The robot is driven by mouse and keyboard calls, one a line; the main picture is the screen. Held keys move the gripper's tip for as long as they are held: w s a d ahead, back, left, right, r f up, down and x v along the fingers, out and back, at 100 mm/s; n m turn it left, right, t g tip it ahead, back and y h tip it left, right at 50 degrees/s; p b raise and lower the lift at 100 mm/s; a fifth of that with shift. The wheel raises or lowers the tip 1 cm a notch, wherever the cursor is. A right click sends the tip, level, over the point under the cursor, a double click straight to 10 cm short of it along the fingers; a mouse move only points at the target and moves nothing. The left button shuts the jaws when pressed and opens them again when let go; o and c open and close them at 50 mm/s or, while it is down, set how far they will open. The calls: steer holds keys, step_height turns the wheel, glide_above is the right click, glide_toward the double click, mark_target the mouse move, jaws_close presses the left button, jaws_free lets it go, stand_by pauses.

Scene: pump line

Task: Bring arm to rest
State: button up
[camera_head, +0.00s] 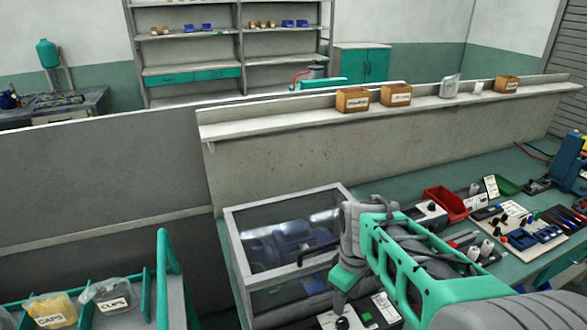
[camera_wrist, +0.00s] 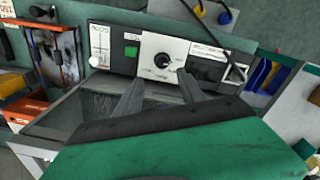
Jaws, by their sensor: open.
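My arm, teal and grey, reaches across the lower right of the head view and bends down at its end. My gripper (camera_wrist: 158,90) shows in the wrist view with its two grey fingers apart and nothing between them. Beyond the fingertips is a control panel with a round black knob (camera_wrist: 162,60) on a white plate and a green square button (camera_wrist: 131,51). I cannot tell how far the fingertips are from the panel. In the head view the gripper's end is low, just right of the clear-lidded case (camera_head: 233,247), and its fingertips are hard to make out.
A blue pump (camera_head: 290,245) sits inside the case. The green bench carries a red bin (camera_head: 446,204), and boards with tools and parts at the right. A shelf ledge (camera_head: 300,121) behind holds cardboard boxes.

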steer(key=s+f+m, duration=0.2)
steer(key=m, duration=0.1)
steer(key=s+f+m, duration=0.1)
steer(key=s+m, duration=0.1)
steer(key=s+r+m+t, duration=0.3)
steer(key=s+r, duration=0.1)
steer(key=r, duration=0.5)
steer(key=shift+s, duration=0.25)
